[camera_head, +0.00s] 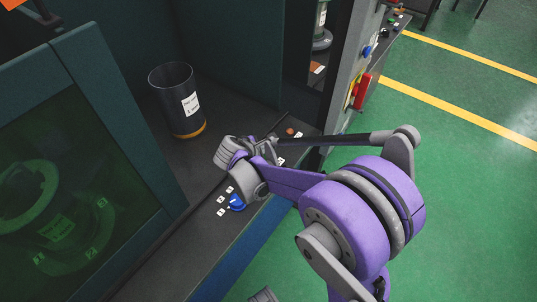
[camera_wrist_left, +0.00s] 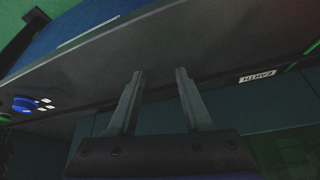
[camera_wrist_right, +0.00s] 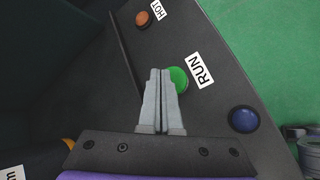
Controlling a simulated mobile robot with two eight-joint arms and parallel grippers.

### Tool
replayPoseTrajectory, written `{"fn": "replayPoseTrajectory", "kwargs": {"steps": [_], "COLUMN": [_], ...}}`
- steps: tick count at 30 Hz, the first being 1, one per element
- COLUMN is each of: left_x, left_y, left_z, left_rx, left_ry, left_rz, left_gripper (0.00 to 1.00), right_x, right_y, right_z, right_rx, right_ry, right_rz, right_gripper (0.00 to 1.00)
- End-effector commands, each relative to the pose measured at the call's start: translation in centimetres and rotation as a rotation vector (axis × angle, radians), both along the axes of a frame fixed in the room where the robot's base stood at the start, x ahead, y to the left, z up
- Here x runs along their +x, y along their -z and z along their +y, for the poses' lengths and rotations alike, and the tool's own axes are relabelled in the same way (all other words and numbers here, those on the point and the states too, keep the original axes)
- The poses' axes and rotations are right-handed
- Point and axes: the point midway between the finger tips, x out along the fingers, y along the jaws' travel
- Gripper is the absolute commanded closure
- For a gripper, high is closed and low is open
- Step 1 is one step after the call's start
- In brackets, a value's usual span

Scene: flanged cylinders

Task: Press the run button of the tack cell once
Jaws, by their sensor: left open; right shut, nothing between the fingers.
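The green run button (camera_wrist_right: 178,79) shows in the right wrist view, with the RUN label (camera_wrist_right: 200,70) beside it on the dark panel. My right gripper (camera_wrist_right: 160,73) is shut and empty. Its tips overlap the button's left edge in that view; I cannot tell whether they touch it. In the head view my right gripper (camera_head: 270,146) is over the panel by the cell's front edge, and the green button is hidden there. My left gripper (camera_wrist_left: 158,75) is open and empty in the left wrist view, by a dark ledge with an EARTH label (camera_wrist_left: 257,76).
In the head view a blue knob (camera_head: 236,202) sits among small labels. A dark labelled canister (camera_head: 175,102) stands inside the cell. Green floor (camera_head: 460,120) is open at right.

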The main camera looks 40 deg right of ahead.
Motion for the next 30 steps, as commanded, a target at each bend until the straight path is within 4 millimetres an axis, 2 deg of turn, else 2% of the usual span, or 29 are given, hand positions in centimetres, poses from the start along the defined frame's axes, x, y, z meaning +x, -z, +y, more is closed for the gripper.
{"fn": "replayPoseTrajectory", "kwargs": {"steps": [30], "left_x": [-0.03], "left_y": [0.82], "left_z": [0.0], "left_rx": [0.0], "left_ry": [0.0], "left_rz": [0.003], "left_gripper": [0.5], "right_x": [0.0], "right_y": [0.94], "right_z": [0.01], "right_rx": [0.0], "right_ry": [0.0], "right_rz": [0.0], "right_gripper": [1.0]}}
